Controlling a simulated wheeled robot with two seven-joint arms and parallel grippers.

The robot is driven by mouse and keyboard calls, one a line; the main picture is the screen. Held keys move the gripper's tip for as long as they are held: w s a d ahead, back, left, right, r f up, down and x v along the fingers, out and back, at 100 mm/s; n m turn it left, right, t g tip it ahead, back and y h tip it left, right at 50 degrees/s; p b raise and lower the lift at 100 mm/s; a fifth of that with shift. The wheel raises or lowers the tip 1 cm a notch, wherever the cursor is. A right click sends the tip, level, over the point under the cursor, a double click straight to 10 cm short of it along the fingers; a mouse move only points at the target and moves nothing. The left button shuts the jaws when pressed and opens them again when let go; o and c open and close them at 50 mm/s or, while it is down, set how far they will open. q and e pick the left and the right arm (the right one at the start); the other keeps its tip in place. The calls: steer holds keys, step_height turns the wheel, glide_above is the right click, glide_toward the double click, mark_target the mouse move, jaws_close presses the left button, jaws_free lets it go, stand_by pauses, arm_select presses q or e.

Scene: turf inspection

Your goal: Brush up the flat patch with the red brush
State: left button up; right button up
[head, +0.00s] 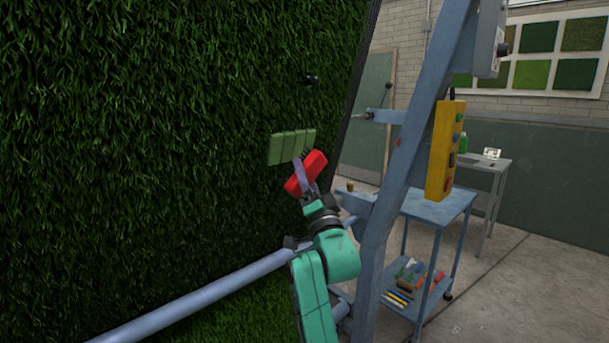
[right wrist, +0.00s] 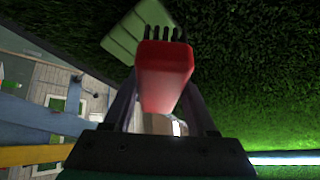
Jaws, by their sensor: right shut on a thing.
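The red brush (head: 306,174) is held in my right gripper (head: 310,184), in front of the upright turf wall (head: 160,110). In the right wrist view the red brush (right wrist: 164,75) sits between the fingers of my right gripper (right wrist: 162,108), with dark bristles pointing away from me. The flat patch (head: 291,146) is a paler, smooth green rectangle on the turf, marked with lines. It also shows in the right wrist view (right wrist: 122,40), just beyond the bristles and to their left. I cannot tell whether the bristles touch it. My left gripper is not in view.
A blue-grey rail (head: 200,304) crosses low in front of the turf. A blue-grey post (head: 405,170) with a yellow button box (head: 445,150) stands right of my arm. Behind it is a blue cart (head: 435,207) with tools on its lower shelf. A small dark object (head: 311,79) sits on the turf above the patch.

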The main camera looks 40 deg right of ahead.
steer(key=w+r+p, duration=0.1)
steer(key=w, duration=0.6)
steer(key=shift+w+a+r, duration=0.15)
steer(key=shift+r, duration=0.25)
steer(key=shift+w+a, duration=0.1)
steer(key=shift+w, duration=0.05)
steer(key=shift+w+r+p, duration=0.2)
steer(key=shift+w+p, duration=0.1)
steer(key=shift+w, duration=0.3)
steer(key=shift+w+r+p, duration=0.15)
steer(key=shift+w+p, duration=0.15)
steer(key=shift+w, duration=0.3)
stand_by(0.5)
